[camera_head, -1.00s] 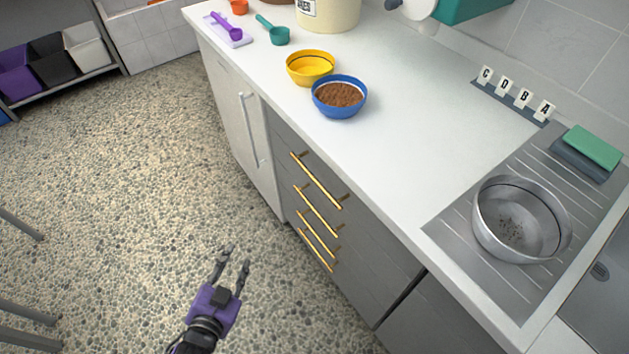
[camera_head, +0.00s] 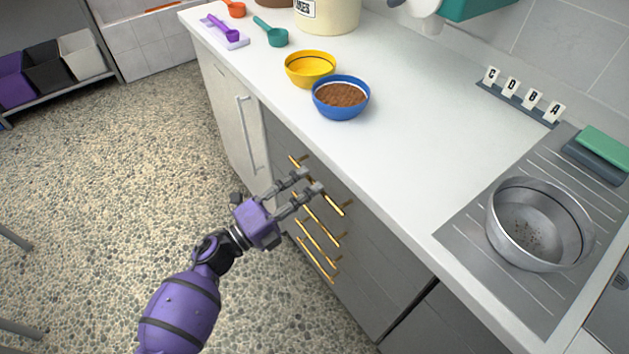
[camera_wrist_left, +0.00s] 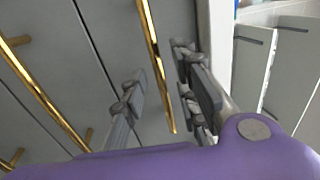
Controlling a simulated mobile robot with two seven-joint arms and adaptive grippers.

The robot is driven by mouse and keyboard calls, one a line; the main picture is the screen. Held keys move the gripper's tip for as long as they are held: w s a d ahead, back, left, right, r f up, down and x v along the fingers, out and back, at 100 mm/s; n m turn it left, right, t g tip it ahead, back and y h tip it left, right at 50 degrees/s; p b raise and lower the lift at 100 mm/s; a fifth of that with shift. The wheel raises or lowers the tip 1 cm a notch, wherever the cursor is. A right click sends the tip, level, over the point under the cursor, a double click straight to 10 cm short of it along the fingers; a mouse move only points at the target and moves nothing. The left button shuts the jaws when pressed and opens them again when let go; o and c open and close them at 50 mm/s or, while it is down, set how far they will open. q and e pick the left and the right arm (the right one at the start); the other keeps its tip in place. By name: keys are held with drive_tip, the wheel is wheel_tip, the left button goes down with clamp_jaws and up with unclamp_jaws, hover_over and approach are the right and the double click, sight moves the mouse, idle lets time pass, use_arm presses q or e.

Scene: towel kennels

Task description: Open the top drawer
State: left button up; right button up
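The top drawer (camera_head: 352,222) is shut in the grey drawer unit under the worktop. Its long gold bar handle (camera_head: 335,204) is partly hidden behind my fingers. My left gripper (camera_head: 311,180) is open, its fingertips at the middle of that handle. In the left wrist view the top handle (camera_wrist_left: 154,50) runs between the two spread fingers of my gripper (camera_wrist_left: 160,82), with gaps visible on both sides. I cannot tell how deep the bar sits between them. My right gripper is not in view.
Lower gold handles (camera_head: 317,219) sit just below, close to my gripper. A tall cabinet door handle (camera_head: 248,135) stands to the left. The worktop (camera_head: 400,130) above carries a yellow bowl (camera_head: 310,67), a blue bowl (camera_head: 341,110) and a metal bowl (camera_head: 505,230). The floor in front is clear.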

use_arm(q)
drive_tip(key=shift+x, duration=1.25)
clamp_jaws()
